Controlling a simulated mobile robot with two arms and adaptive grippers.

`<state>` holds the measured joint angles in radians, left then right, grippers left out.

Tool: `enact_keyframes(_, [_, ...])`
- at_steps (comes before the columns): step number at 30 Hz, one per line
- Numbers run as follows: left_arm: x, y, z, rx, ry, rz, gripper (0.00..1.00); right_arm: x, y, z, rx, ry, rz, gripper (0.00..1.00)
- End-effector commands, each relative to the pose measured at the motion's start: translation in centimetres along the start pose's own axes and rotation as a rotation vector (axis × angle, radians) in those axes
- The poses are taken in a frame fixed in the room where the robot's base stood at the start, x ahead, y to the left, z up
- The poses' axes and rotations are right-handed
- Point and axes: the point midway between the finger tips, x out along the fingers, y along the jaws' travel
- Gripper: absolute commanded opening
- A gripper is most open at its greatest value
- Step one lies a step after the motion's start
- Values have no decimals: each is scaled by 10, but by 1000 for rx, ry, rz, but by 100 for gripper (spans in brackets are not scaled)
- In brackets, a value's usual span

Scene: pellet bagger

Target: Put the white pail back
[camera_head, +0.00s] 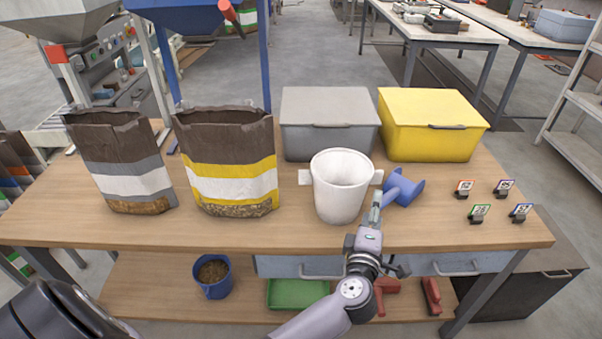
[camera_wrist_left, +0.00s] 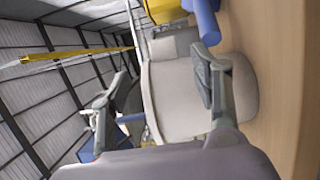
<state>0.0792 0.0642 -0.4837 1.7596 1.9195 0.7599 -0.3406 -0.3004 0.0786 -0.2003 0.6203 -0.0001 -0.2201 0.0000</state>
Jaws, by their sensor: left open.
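The white pail (camera_head: 340,188) stands upright on the wooden table, near the front edge, with a block-like handle on each side. It looks empty inside as far as I can see. In the left wrist view the pail (camera_wrist_left: 172,105) appears sideways and close. My left gripper (camera_head: 377,198) is at the pail's front right, by its right handle (camera_head: 376,177). In the left wrist view my left gripper (camera_wrist_left: 160,65) is open, one finger across the pail's side and the other beyond its rim. I cannot tell whether a finger touches it. My right gripper is not in view.
A blue scoop-like object (camera_head: 404,189) lies just right of the pail. A grey bin (camera_head: 329,122) and yellow bin (camera_head: 430,124) stand behind. Two open bags (camera_head: 120,165) (camera_head: 228,165) stand left. Several number tags (camera_head: 480,211) stand right. A blue pellet-filled jug (camera_head: 212,277) is on the lower shelf.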

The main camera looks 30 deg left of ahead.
Motion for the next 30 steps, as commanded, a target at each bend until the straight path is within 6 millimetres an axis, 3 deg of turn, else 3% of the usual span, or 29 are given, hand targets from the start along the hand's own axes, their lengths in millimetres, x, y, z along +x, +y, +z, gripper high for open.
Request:
enact_keyframes(6, [0, 1, 0, 4, -1, 6, 57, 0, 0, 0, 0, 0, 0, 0])
enact_keyframes(10, [-5, 16, -3, 63, -14, 84, 57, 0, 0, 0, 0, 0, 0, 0])
enact_keyframes(15, [-26, 53, -1, 281, -79, 291, 57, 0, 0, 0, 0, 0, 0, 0])
enact_keyframes(19, [-42, 53, 10, 509, -154, 388, 57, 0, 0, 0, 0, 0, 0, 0])
enact_keyframes(20, [-45, 45, 14, 567, -177, 393, 57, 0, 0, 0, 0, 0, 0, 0])
enact_keyframes(22, [-50, 7, 21, 719, -244, 367, 57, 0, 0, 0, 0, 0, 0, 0])
enact_keyframes(24, [-54, -51, 25, 857, -324, 296, 57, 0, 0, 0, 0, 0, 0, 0])
enact_keyframes(26, [-58, -97, 25, 942, -382, 234, 57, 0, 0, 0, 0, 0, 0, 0])
enact_keyframes(30, [-86, -214, 12, 1113, -537, 54, 57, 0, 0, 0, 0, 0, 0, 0])
